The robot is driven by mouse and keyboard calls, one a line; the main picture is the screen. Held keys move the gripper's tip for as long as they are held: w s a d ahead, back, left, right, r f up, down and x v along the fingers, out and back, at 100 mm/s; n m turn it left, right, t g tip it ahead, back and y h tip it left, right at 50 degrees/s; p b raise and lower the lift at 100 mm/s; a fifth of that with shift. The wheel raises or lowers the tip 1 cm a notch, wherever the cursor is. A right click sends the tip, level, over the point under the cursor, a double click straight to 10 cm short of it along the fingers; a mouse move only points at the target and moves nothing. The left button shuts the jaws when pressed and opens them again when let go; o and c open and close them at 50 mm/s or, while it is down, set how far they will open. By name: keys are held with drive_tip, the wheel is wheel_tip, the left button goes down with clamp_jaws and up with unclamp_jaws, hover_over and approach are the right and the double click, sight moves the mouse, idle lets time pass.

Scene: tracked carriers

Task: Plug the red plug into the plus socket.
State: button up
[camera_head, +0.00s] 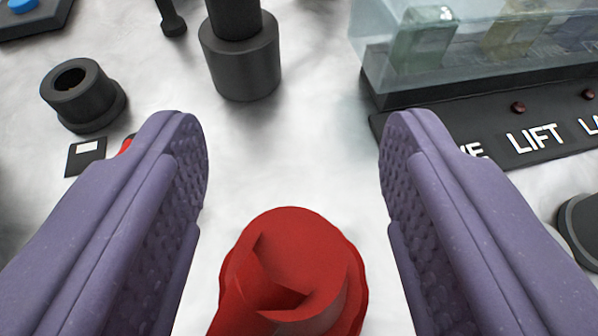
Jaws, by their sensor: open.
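The red plug (300,250) stands at the bottom middle, between the two purple fingers of my gripper (295,135). The fingers are wide apart, with a clear gap on both sides of the plug, and nothing is held. The plug's lower part is cut off by the picture edge. A black round socket (85,97) with an open, empty hole stands at the upper left. A small black and white label (86,157) lies in front of it, with a bit of red beside it, partly hidden by the left finger. I cannot read a plus sign on any socket.
A black stepped cylinder (240,60) stands at the top middle. A clear-covered case (480,50) with a dark panel reading "LIFT" (535,140) fills the upper right. A dark round thing (582,230) is at the right edge. The pale surface between the fingertips is bare.

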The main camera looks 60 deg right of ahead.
drive_tip(key=shift+c, duration=0.2)
drive_tip(key=c, duration=1)
